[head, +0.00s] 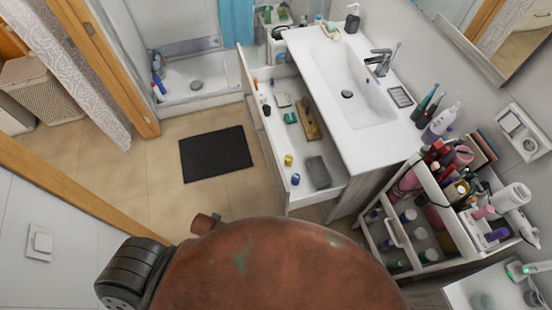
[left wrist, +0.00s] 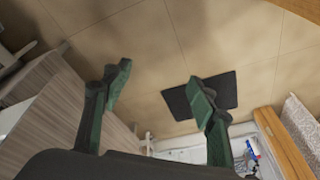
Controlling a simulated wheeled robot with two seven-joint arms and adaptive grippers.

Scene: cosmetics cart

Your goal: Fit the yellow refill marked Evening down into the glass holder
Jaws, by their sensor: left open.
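My left gripper (left wrist: 158,85) is open and empty in the left wrist view, its two green fingers spread wide over bare floor. It is apart from any object. Neither gripper shows in the head view, and my right gripper is in no view. A small yellow item (head: 288,160) lies in the open drawer in the head view; its marking is too small to read, so I cannot tell whether it is the Evening refill. I cannot pick out the glass holder among the small items on the cosmetics cart (head: 422,236).
The open drawer (head: 276,150) juts out under the white sink counter (head: 345,90). It holds a blue item (head: 295,179) and a grey box (head: 319,172). The cart at right is crowded with bottles. A dark mat (head: 216,153) lies on otherwise clear floor.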

